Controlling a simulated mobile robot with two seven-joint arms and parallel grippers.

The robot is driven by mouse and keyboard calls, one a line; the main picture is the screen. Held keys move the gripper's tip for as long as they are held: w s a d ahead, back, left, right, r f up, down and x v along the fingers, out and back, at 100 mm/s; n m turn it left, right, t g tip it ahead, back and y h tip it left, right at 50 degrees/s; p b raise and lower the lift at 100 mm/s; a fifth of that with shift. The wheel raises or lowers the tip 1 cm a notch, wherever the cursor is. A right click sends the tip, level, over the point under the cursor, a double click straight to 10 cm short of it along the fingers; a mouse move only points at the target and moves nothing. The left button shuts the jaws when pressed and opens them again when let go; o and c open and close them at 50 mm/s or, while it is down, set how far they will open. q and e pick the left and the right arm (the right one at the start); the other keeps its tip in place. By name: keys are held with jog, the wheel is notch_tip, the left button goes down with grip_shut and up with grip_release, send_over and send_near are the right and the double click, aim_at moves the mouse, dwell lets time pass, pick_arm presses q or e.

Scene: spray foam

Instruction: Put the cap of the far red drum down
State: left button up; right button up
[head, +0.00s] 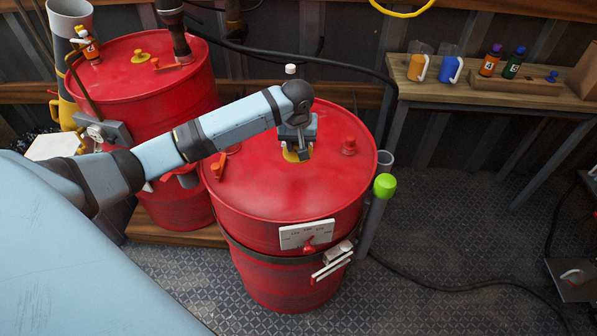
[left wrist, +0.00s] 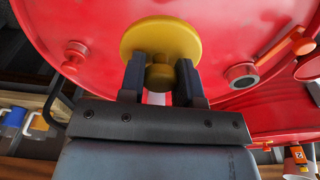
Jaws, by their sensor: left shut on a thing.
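My left gripper (head: 298,149) is over the top of the front red drum (head: 258,195), pointing down. In the left wrist view its two dark fingers (left wrist: 160,82) are shut on the knob of a round yellow cap (left wrist: 160,38). In the head view the yellow cap (head: 291,155) shows only partly beneath the gripper. I cannot tell whether it touches the drum top. A second red drum (head: 135,85) stands behind at left, with a yellow cap (head: 140,56) on top. My right gripper is not in view.
The front drum top carries a red fitting (head: 348,147) and an orange-red lever (head: 218,166). A wooden bench (head: 450,95) with mugs and bottles is at the back right. Black hose crosses the otherwise open floor at right.

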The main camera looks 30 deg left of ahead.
aim_at(298, 178)
pick_arm(q)
notch_tip(298, 178, down, 11)
jog(key=shift+f, duration=0.1)
dwell(0.3)
jog(key=o, duration=0.9)
jog(key=r, duration=0.8)
jog(key=s+d+r, duration=0.1)
jog(key=r, duration=0.3)
jog(key=shift+s+r, duration=0.1)
